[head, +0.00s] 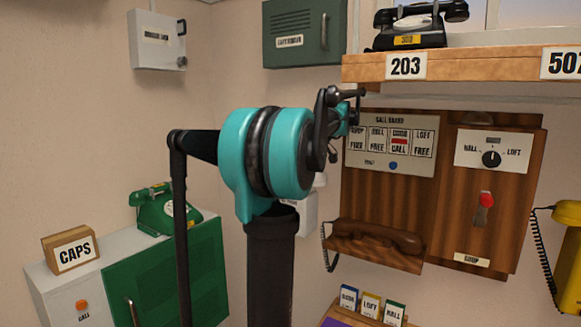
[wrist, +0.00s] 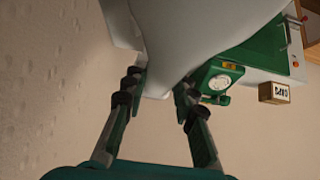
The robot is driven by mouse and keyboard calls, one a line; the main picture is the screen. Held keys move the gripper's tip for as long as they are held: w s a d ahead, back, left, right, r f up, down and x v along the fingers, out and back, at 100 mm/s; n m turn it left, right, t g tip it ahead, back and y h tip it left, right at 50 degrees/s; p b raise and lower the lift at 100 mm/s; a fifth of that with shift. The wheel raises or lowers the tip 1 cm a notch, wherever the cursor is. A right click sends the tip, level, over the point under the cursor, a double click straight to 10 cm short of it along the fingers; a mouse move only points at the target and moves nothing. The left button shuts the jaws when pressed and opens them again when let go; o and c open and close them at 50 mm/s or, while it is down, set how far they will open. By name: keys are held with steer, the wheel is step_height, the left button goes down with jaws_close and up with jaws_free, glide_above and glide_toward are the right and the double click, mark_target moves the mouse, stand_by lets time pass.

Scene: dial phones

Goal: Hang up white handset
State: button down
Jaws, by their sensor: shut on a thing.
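In the wrist view my gripper (wrist: 159,85) has its two fingers on either side of a large pale, smooth piece, which I take to be the white handset (wrist: 190,35). It fills the top middle of that view, and its full shape is cut off.
A wooden call board (head: 450,190) with a brown handset (head: 375,237) is at right. A black phone (head: 418,24) sits on the shelf (head: 460,66) above. A yellow phone (head: 567,240) is at far right.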

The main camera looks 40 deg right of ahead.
steer(key=shift+f, duration=0.8)
steer(key=c, duration=1.1)
jaws_free()
steer(key=shift+c, duration=0.2)
